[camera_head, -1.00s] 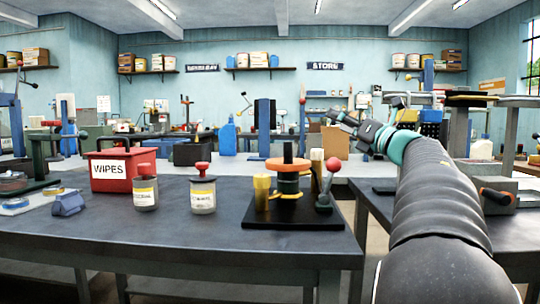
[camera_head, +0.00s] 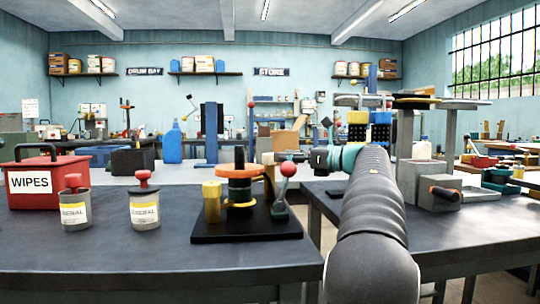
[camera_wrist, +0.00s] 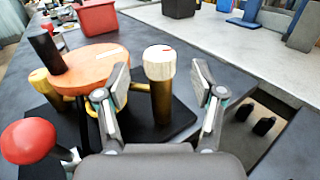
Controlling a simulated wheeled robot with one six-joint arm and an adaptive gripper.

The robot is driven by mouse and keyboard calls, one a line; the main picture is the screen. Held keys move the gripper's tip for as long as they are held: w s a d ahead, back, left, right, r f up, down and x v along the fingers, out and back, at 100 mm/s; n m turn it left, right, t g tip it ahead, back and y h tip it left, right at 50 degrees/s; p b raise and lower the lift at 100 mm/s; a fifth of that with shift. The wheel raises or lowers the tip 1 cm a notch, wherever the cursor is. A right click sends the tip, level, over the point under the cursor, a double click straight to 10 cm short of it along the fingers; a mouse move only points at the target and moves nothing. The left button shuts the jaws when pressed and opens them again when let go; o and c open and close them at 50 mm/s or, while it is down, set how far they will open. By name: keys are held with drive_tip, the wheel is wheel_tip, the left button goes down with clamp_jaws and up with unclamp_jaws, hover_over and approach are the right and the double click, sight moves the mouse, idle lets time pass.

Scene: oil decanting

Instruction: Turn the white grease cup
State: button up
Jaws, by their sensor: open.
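The white grease cup (camera_wrist: 159,66) has a cream-white round cap with a small red mark on a brass stem, upright on a black base plate (camera_wrist: 178,122). In the head view the cup (camera_head: 268,161) is partly hidden behind a red ball lever. My gripper (camera_wrist: 160,80) is open; in the wrist view its two fingers stand left and right of the cap, apart from it. In the head view my gripper (camera_head: 291,140) is above and right of the cup. An orange disc (camera_wrist: 90,66) with a black knob is beside the cup.
The red ball lever (camera_wrist: 28,141) stands close to my left finger. A brass cup (camera_head: 211,202) stands on the plate's left side. Two grey jars with red knobs (camera_head: 145,208) and a red wipes box (camera_head: 40,188) stand further left. A gap separates the tables at right.

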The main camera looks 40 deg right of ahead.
sight(270, 155)
drive_tip(key=shift+x, duration=2.7)
drive_tip(key=c, duration=1.2)
drive_tip(key=shift+o, duration=0.2)
drive_tip(key=shift+f, duration=0.1)
